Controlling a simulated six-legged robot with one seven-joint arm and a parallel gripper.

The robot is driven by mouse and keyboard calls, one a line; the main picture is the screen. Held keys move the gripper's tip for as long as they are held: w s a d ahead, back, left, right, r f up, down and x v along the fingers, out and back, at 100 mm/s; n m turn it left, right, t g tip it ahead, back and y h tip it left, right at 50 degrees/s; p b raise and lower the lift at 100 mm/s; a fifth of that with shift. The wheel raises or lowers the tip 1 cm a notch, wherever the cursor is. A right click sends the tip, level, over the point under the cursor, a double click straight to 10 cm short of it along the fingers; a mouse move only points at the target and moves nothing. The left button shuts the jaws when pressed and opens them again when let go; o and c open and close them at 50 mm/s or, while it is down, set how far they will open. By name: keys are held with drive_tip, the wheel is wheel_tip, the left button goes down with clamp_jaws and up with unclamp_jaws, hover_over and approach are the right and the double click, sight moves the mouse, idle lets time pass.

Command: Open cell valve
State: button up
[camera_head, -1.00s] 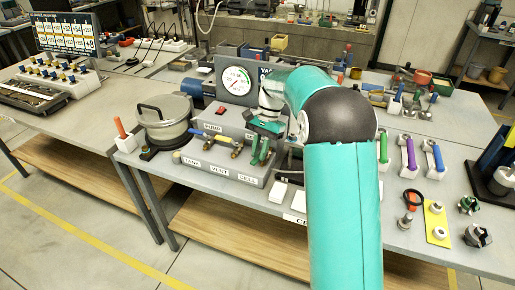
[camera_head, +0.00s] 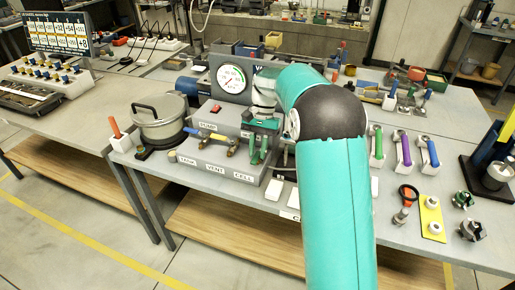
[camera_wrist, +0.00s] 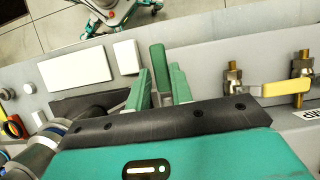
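The cell valve has a green handle (camera_wrist: 160,66), seen in the wrist view pointing away from my palm. It stands at the right end of the grey valve block (camera_head: 217,160), above the CELL label (camera_head: 243,177). My gripper (camera_wrist: 160,82) has green fingers on either side of this handle, very close to it. It shows in the head view (camera_head: 258,150), pointing down, with a gap between two green strips. I read it as open around the handle; contact cannot be made out. The valve's lower body is hidden by my palm.
Beside it on the block are a yellow-handled valve (camera_head: 219,138) and a blue-handled one (camera_head: 192,132). A pressure gauge (camera_head: 231,79) stands behind, and a lidded metal pot (camera_head: 160,118) at left. White blocks (camera_head: 274,189) lie in front; coloured-handled tools (camera_head: 403,147) lie right.

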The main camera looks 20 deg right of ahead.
drive_tip(key=shift+o, duration=1.3)
drive_tip(key=v, duration=1.4)
drive_tip(key=shift+s, duration=0.1)
drive_tip(key=s+a+r+n+t+h, duration=0.15)
drive_tip(key=s+r, duration=0.25)
drive_tip(key=s, duration=0.4)
drive_tip(key=s+a+r+n+t, duration=0.2)
drive_tip(key=s+a+r+t, duration=0.15)
drive_tip(key=s, duration=0.45)
drive_tip(key=s+f+n+t, duration=0.1)
drive_tip(key=s+f, duration=0.3)
drive_tip(key=s, duration=0.5)
drive_tip(key=s+f+n+t+h, duration=0.1)
drive_tip(key=s+f+n+t, duration=0.1)
drive_tip(key=s, duration=0.7)
wheel_tip(320, 180, down, 2)
drive_tip(key=shift+a+f+t, duration=0.1)
drive_tip(key=shift+a+t, duration=0.2)
drive_tip(key=shift+t, duration=0.4)
